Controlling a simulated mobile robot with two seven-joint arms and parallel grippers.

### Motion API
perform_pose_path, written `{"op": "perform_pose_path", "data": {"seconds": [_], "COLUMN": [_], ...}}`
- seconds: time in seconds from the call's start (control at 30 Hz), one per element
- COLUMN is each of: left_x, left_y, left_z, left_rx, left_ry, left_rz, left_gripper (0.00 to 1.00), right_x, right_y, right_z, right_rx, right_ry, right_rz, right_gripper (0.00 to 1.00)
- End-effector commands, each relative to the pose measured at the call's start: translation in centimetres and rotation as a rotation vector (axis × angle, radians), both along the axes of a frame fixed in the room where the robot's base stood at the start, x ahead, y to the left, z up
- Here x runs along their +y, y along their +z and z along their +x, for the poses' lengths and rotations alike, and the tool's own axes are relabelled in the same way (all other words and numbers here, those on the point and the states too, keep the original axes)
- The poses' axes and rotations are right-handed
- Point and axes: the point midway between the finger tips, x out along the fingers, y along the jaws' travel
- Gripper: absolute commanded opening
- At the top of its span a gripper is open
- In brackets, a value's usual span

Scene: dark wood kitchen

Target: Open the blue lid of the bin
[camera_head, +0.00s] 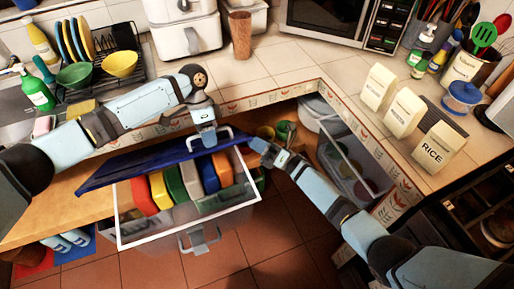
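The clear bin (188,226) stands in front of the counter, with colored boxes inside. Its blue lid (130,168) is tilted, with its front edge raised off the rim, so the contents show beneath it. My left gripper (208,138) points down at the lid's upper right part, by a pale handle; whether its fingers close on anything is too small to tell. My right gripper (257,146) is beside the lid's right end, close to its edge; its finger opening is unclear, and I cannot tell whether it touches the lid.
A second clear bin (352,165) stands under the counter at right. The counter holds a dish rack (105,75), a yellow bowl (119,64), a white appliance (185,32) and a rice packet (437,151). A wooden shelf (50,205) lies left of the bin. The tiled floor in front is clear.

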Motion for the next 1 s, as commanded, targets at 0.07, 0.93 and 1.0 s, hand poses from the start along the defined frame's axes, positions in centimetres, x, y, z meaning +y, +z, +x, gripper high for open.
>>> {"op": "perform_pose_path", "data": {"seconds": [0.07,0.93,1.0], "left_x": [0.0,1.3,1.4], "left_y": [0.2,9.8,10.5], "left_z": [0.1,4.6,4.9], "left_rx": [-0.002,-0.007,-0.007], "left_ry": [0.001,0.002,0.001], "left_rz": [-0.001,-0.002,-0.001], "left_gripper": [0.38,0.38,0.38], "right_x": [0.1,0.2,0.2], "right_y": [-0.1,-0.7,-0.7], "right_z": [-0.2,-0.5,-0.5], "right_rx": [0.002,0.009,0.009], "right_ry": [0.003,0.007,0.007], "right_rz": [-0.001,-0.007,-0.007], "right_gripper": [0.0,0.0,0.0]}}
